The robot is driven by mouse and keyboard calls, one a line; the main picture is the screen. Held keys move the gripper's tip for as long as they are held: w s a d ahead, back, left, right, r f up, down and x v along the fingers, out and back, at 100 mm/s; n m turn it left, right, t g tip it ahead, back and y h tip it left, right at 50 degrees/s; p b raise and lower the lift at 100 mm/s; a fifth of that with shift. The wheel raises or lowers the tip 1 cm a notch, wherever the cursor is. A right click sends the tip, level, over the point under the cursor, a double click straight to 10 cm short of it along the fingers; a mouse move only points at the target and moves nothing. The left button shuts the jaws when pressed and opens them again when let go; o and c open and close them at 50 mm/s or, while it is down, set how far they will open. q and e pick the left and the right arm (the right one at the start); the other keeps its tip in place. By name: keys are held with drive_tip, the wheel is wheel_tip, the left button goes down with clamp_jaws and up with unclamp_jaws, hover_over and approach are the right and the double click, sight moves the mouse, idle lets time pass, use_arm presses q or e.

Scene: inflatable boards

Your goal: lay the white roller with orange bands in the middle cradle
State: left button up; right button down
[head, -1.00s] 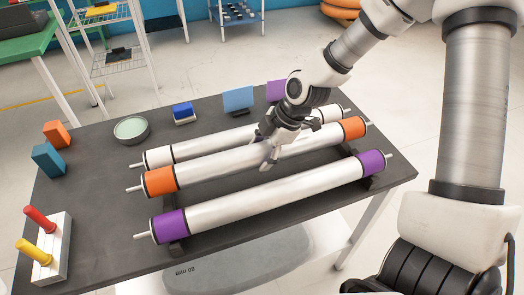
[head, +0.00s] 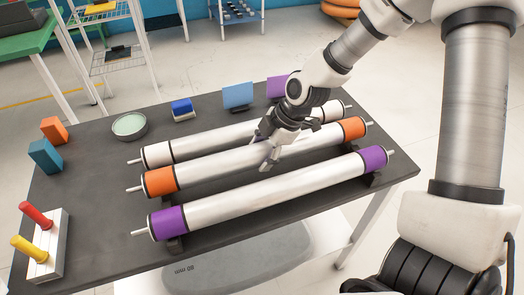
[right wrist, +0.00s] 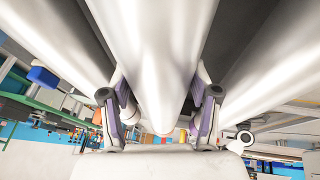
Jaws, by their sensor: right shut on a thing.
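The white roller with orange bands (head: 220,163) lies lengthwise between two other rollers, a white one with pale ends (head: 215,136) behind and one with purple bands (head: 270,190) in front. My right gripper (head: 270,151) is shut on the orange-banded roller near its middle, from above. In the right wrist view, its two fingers (right wrist: 158,115) straddle the white tube (right wrist: 155,60). The middle cradle is hidden under the rollers, so I cannot tell whether the roller touches it. My left gripper is not in view.
The dark table (head: 95,190) also holds a peg block (head: 45,258), orange (head: 55,130) and blue (head: 45,156) blocks, a round dish (head: 129,126), a blue-and-white block (head: 183,109), and upright blue (head: 238,97) and purple (head: 277,87) panels. The table's left part has free room.

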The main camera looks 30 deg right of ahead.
sight(269, 147)
drive_tip(key=shift+f+b, duration=0.6)
drive_tip(key=shift+f, duration=0.1)
drive_tip(key=shift+c, duration=1)
unclamp_jaws()
drive_tip(key=v, duration=0.7)
drive_tip(key=shift+s+d+r, duration=0.1)
drive_tip(key=shift+d+r, duration=0.05)
drive_tip(key=shift+r, duration=0.1)
